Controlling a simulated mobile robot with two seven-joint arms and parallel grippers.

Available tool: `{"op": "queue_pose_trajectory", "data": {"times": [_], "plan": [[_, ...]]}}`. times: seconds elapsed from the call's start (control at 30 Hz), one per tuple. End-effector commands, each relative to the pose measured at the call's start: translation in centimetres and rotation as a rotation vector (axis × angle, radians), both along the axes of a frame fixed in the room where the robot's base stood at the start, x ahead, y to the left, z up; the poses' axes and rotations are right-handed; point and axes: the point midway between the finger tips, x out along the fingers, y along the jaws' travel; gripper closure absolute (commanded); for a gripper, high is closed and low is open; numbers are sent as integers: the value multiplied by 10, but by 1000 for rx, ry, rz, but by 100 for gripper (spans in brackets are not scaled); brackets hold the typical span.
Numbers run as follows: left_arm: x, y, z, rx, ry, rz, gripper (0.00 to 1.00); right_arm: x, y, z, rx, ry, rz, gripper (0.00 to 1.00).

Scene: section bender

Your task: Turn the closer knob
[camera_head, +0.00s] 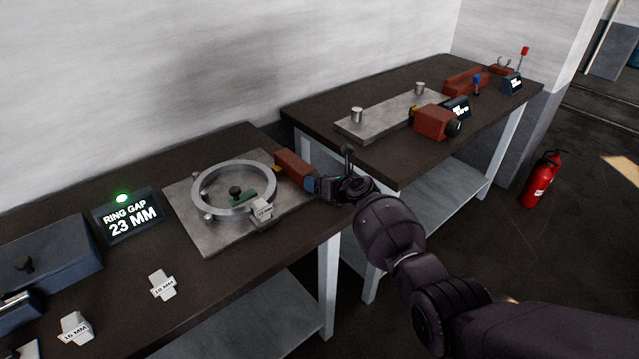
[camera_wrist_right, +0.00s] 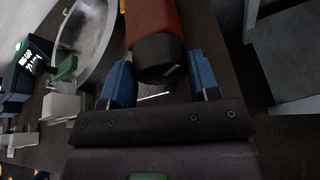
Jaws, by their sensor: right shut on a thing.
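The closer knob is a dark round knob (camera_wrist_right: 160,58) on the end of a red block (camera_head: 293,168); the block also shows in the right wrist view (camera_wrist_right: 150,16). My right gripper (camera_head: 312,186) is at the knob, with blue fingers on either side of it in the right wrist view (camera_wrist_right: 160,82), and is shut on it. In the head view the gripper hides the knob. The block stands beside a metal ring (camera_head: 205,184) on a grey plate (camera_head: 205,235). A display (camera_head: 128,215) reads "RING GAP 23 MM" under a green light. My left gripper is out of view.
A second red block (camera_head: 433,122) with a dark knob (camera_head: 453,128) sits on the far table. Marked gauge pieces lie on the near table, one at its middle (camera_head: 162,285) and one at the front left (camera_head: 75,328). A gap separates the tables.

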Motion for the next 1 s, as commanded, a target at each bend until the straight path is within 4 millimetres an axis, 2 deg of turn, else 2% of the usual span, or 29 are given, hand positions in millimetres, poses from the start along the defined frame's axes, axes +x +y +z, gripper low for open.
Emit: {"op": "queue_pose_trajectory", "data": {"times": [0.3,0.5,0.87,0.9,1.0], "plan": [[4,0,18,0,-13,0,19,-2,2,2,-175,-127,-1,68],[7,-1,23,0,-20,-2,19,-3,3,0,-275,-200,-1,68],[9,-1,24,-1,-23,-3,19,-3,3,-1,-297,-214,0,68],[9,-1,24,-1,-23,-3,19,-3,3,-1,-297,-214,0,43],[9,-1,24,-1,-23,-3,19,-3,3,-1,-297,-214,0,27]]}}
